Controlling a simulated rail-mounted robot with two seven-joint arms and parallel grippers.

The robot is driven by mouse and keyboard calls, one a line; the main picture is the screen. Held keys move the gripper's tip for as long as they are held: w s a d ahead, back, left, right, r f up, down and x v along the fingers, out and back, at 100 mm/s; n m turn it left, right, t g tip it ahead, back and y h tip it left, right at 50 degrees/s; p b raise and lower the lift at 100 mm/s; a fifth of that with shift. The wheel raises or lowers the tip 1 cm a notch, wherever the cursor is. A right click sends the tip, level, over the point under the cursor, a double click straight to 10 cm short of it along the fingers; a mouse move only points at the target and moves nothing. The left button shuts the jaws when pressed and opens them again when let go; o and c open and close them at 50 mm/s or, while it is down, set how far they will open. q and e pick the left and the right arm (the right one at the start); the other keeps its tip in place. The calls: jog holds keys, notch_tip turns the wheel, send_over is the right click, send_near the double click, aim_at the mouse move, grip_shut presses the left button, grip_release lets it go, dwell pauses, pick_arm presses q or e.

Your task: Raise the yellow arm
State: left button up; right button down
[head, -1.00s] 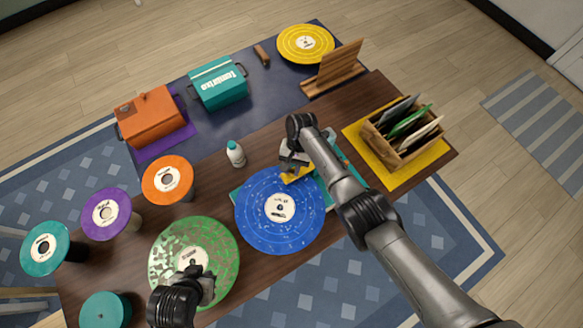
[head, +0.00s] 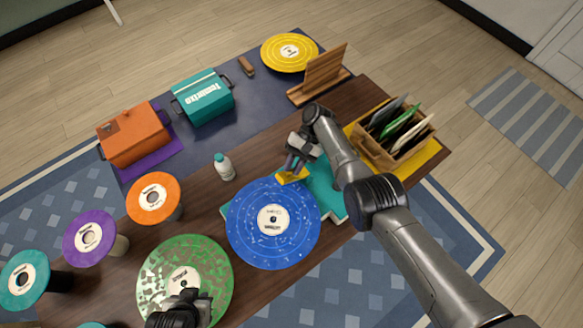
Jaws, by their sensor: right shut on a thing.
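The yellow arm (head: 291,177) shows as a short yellow piece at the upper right edge of the blue speckled record (head: 250,238). The record lies on a teal turntable base (head: 328,195). My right gripper (head: 293,170) comes down from above and is shut on the yellow arm. The gripper hides part of the arm, and I cannot tell how far the arm is above the record. My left gripper (head: 183,300) is over the green speckled record (head: 160,262) at the bottom; its fingers are too dark and small to read.
A white bottle with a teal cap (head: 224,168) stands left of the turntable. A wooden record crate (head: 385,152) sits on a yellow mat (head: 428,160) at the right. Orange (head: 138,205), purple (head: 76,246) and teal (head: 14,290) discs stand on supports at the left.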

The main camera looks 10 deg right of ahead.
dwell(0.3)
jog(key=c, duration=1)
grip_release()
jog(key=shift+c, duration=0.2)
pick_arm(q)
jog(key=shift+d, duration=0.15)
